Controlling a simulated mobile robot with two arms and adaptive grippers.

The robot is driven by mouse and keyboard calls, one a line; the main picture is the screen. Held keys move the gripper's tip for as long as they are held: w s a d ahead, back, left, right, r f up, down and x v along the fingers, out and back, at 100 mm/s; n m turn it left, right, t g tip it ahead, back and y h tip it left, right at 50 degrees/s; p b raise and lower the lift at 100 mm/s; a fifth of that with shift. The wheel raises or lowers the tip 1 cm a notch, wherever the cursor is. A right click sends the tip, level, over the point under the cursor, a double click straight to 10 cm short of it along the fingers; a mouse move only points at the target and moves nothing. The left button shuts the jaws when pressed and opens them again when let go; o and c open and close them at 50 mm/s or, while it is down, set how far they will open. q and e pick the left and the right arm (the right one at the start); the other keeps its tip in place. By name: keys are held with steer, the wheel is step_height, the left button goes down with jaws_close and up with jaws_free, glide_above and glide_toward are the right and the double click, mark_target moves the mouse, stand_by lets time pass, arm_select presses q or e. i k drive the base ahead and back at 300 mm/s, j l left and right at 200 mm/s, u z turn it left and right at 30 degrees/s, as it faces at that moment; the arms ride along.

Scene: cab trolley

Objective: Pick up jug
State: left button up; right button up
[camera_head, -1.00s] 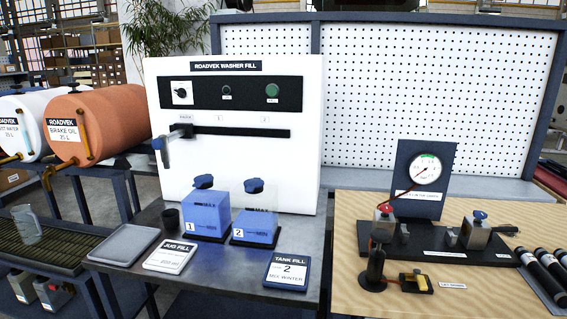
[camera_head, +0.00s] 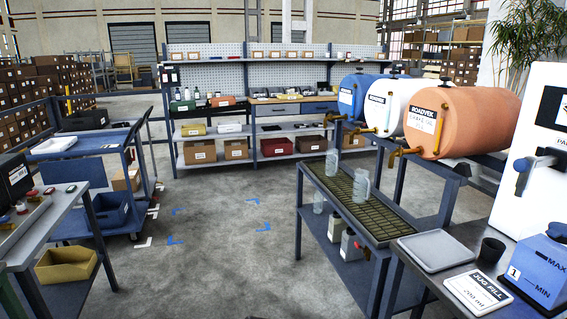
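A clear jug (camera_head: 361,184) stands upright on the slatted drip bench (camera_head: 336,192) in front of the drums. A second clear jug-like vessel (camera_head: 332,162) stands farther back on the same bench. Another clear container (camera_head: 319,202) sits on the shelf below. No gripper of mine is in view, so I cannot see their state or place.
Blue, white and orange drums (camera_head: 464,121) with brass taps stand right of the bench. A grey tray (camera_head: 436,250), a dark cup (camera_head: 491,251) and a JUG FILL card (camera_head: 478,292) lie on the near-right table. A blue trolley (camera_head: 90,145) stands left. The middle floor is clear.

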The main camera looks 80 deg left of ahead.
mark_target(331, 165)
steer(key=u, duration=2.45)
steer(key=i+z, duration=0.1)
steer(key=z, duration=0.4)
